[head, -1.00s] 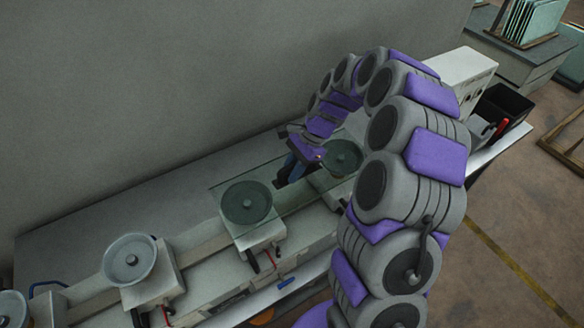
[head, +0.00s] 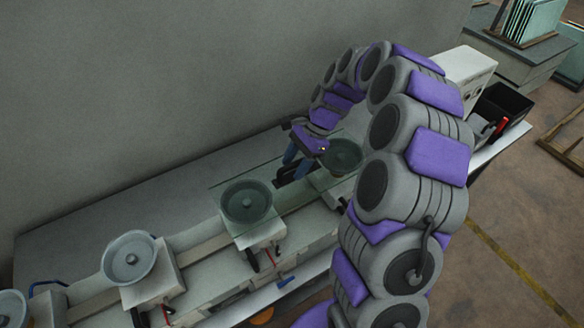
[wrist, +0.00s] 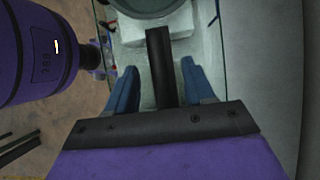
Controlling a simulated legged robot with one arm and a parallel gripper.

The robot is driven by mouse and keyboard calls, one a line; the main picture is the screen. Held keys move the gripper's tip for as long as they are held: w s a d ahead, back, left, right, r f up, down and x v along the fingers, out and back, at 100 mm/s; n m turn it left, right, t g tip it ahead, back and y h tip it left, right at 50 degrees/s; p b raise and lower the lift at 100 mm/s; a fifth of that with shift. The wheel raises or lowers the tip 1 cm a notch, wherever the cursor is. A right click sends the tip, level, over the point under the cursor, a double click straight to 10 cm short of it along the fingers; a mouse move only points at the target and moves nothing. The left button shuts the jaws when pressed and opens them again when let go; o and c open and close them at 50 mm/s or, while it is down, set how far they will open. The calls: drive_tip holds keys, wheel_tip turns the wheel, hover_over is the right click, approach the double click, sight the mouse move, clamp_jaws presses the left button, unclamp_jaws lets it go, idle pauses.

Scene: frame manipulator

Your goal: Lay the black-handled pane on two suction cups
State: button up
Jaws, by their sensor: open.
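The clear glass pane (head: 292,200) lies flat across two round grey suction cups: one cup (head: 246,202) under its left part and one (head: 343,157) under its right part. Its black handle (head: 284,178) stands between them, partly hidden by my gripper (head: 295,164). In the wrist view the black handle (wrist: 160,65) stands between my blue fingers (wrist: 163,82), with a gap on each side. My gripper is open. The pane (wrist: 186,52) and part of a cup (wrist: 150,5) show beyond the handle.
Another suction cup (head: 130,258) stands free on the rail at left, with one more at the left edge. A grey wall (head: 160,80) rises behind the bench. A white box (head: 467,72) and black bin (head: 503,105) are at right.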

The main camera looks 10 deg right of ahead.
drive_tip(key=v, duration=1.5)
drive_tip(key=s+a+n+h+b, duration=0.2)
drive_tip(key=s+a+n+b, duration=0.25)
drive_tip(key=s+a, duration=0.35)
drive_tip(key=s+f+n+h+b, duration=0.1)
drive_tip(key=s+f+n+b, duration=0.1)
drive_tip(key=s+f, duration=0.3)
drive_tip(key=s+d+f+n+h+b, duration=0.1)
drive_tip(key=s+f+n+b, duration=0.2)
drive_tip(key=s, duration=1)
drive_tip(key=s+f+n+h+b, duration=0.1)
drive_tip(key=s+f+n, duration=0.4)
drive_tip(key=s, duration=0.5)
wheel_tip(320, 180, down, 3)
drive_tip(key=shift+d+r+h+b, duration=0.25)
drive_tip(key=shift+h+b, duration=0.15)
drive_tip(key=shift+b, duration=0.5)
